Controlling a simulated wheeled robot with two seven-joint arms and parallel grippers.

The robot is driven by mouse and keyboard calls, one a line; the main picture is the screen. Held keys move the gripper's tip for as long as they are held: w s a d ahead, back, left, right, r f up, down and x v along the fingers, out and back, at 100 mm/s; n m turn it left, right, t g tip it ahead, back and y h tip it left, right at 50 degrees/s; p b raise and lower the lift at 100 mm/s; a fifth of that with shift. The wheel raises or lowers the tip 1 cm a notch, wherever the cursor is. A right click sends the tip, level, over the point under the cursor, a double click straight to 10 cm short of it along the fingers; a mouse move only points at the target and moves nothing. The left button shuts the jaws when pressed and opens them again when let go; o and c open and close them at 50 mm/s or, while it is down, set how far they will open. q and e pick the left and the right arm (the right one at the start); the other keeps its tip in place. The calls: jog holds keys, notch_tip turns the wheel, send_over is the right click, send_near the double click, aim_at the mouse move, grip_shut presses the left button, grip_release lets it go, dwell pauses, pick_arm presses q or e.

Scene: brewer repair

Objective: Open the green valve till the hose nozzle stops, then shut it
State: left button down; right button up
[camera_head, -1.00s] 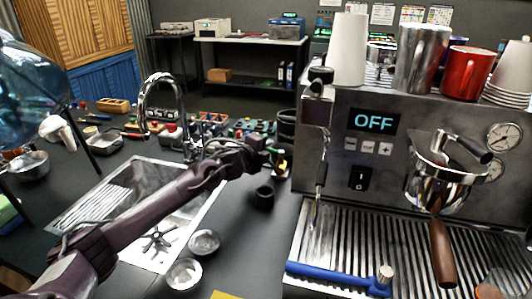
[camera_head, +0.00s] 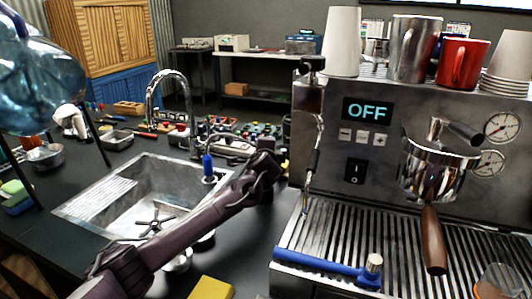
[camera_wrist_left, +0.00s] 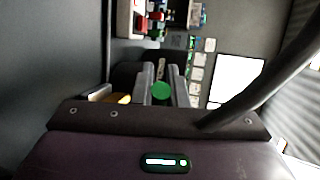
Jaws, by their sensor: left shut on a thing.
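The green valve shows in the left wrist view as a round green knob (camera_wrist_left: 161,91) between my left gripper's two fingers. My left gripper (camera_wrist_left: 162,80) is shut on it. In the head view my left arm reaches in from the lower left past the sink, and its gripper (camera_head: 270,165) is beside the left side of the coffee machine. The fingers and the green knob are hidden there. A blue upright piece (camera_head: 208,167) stands at the sink's back right edge by the tap; I cannot tell whether it is the hose nozzle. My right gripper is not in view.
The coffee machine (camera_head: 330,155) stands on the right, its display reading OFF. A blue-handled tool (camera_head: 325,266) lies on its drip tray. The metal sink (camera_head: 105,195) with a tall tap (camera_head: 150,95) is at left. A yellow item (camera_head: 212,288) lies on the front counter.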

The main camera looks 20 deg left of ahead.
pick_arm(q)
jog(key=shift+f, duration=0.1)
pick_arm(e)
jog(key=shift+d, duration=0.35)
pick_arm(q)
jog(key=c, duration=1.5)
grip_release()
jog(key=shift+o, duration=0.2)
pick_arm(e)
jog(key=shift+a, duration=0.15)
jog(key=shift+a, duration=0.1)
pick_arm(q)
jog(key=shift+s+d+r, duration=0.1)
jog(key=shift+s+r, duration=0.1)
jog(key=p+v, duration=0.3)
jog(key=v, duration=0.4)
jog(key=shift+s, duration=0.2)
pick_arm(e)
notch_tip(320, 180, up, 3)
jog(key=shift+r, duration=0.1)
